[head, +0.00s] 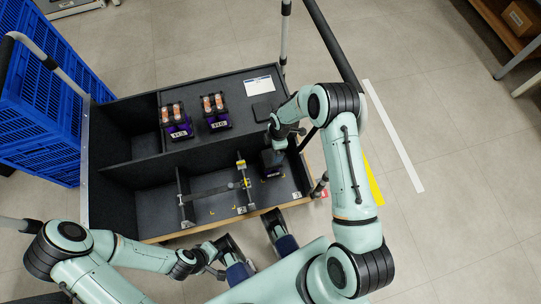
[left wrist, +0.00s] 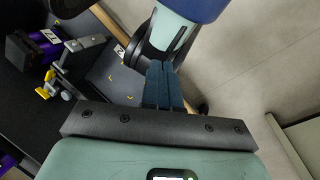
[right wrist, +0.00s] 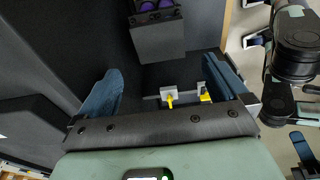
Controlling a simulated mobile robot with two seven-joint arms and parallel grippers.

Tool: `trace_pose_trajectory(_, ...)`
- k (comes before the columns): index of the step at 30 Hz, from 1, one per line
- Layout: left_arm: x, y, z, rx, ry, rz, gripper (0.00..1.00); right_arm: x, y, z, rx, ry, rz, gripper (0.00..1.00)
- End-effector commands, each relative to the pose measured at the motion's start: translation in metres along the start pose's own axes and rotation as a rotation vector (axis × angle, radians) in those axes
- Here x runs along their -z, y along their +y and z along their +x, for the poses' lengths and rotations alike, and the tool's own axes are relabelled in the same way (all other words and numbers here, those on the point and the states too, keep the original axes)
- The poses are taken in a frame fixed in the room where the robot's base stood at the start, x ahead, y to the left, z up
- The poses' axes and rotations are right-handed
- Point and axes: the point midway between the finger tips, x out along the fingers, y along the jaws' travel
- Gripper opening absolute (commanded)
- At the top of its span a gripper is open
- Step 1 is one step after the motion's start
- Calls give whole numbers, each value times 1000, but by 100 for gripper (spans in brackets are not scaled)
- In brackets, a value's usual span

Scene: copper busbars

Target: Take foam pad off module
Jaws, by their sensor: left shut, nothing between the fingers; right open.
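A dark grey foam pad (head: 272,161) sits on a purple module at the right end of the front compartment. In the right wrist view the pad (right wrist: 158,42) covers the module's top, with purple showing past its far side. My right gripper (head: 277,135) is just behind the pad. Its blue fingers (right wrist: 165,85) are spread wide, with nothing between them and the pad ahead. In the left wrist view the pad (left wrist: 20,52) and the labelled purple side are at the left. My left gripper (left wrist: 161,84) is shut and empty, in front of the cart's front edge.
Metal clamps with yellow parts (head: 242,166) stand left of the padded module. Two modules with copper busbars (head: 176,121) (head: 215,110) stand on the rear shelf, beside a white sheet (head: 259,86) and a flat dark pad (head: 262,110). The left compartments look empty.

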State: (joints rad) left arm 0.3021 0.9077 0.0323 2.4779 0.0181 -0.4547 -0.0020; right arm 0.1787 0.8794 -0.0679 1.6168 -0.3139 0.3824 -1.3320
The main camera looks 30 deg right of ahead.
Motion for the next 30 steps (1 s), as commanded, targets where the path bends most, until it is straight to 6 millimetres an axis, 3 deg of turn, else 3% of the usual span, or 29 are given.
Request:
trace_pose_trajectory(3, 8, -2, 6, 1, 22, -2, 0, 0, -1, 24, 2, 0, 2, 100)
trace_pose_trajectory(11, 16, -4, 9, 2, 44, -4, 0, 0, 0, 45, 0, 0, 4, 100)
trace_pose_trajectory(19, 32, -8, 19, 4, 86, -8, 0, 0, 0, 84, 1, 0, 4, 100)
trace_pose_trajectory(29, 36, -9, 20, 5, 99, -9, 0, 0, 1, 92, -1, 1, 5, 100)
trace_pose_trajectory(30, 36, -9, 20, 5, 99, -9, 0, 0, 1, 92, -1, 1, 5, 94)
